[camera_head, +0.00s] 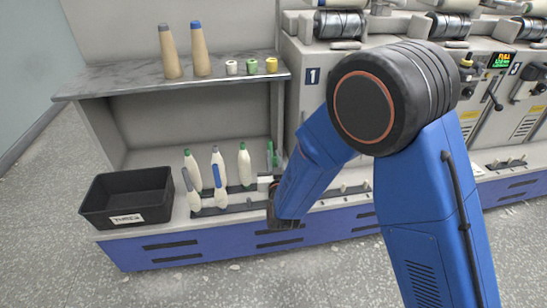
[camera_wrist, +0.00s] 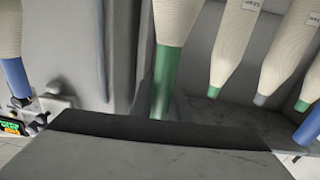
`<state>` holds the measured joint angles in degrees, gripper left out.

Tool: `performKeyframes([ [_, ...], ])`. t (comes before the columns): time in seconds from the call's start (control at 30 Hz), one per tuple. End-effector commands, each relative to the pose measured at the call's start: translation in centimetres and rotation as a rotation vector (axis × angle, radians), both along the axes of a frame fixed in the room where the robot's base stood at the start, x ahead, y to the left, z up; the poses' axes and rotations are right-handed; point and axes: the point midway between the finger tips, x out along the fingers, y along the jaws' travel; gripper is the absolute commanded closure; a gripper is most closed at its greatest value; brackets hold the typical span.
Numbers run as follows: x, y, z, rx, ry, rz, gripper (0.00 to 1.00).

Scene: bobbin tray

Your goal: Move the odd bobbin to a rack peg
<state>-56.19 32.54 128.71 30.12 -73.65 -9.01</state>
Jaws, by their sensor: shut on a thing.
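Several white bobbins with coloured tips stand on the rack (camera_head: 235,207) beside the black bin. A bobbin with a long green end (camera_head: 270,154) rises at my gripper (camera_head: 267,183). The wrist view shows this green-ended bobbin (camera_wrist: 167,75) just beyond the dark jaws (camera_wrist: 160,130), which are shut on it. My arm hides much of the gripper in the head view. I cannot tell whether the held bobbin touches the rack.
A black bin (camera_head: 127,200) stands at the left of the bench. The shelf (camera_head: 120,84) above holds two tan cones (camera_head: 170,52) and small spools (camera_head: 251,66). Machines (camera_head: 310,100) with dark rollers stand at the right. Some bare pegs (camera_head: 343,188) show right of my arm.

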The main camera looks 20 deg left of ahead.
Motion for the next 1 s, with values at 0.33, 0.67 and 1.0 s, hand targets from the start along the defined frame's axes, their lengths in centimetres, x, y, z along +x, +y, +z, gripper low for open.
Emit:
performKeyframes([
  [0.33, 0.01, 0.01, -0.55, 0.000, 0.000, 0.000, 1.00],
  [0.67, 0.01, 0.01, -0.87, 0.000, 0.000, 0.000, 0.77],
  [1.0, -0.53, -0.21, -0.89, 0.000, 0.001, 0.001, 0.77],
])
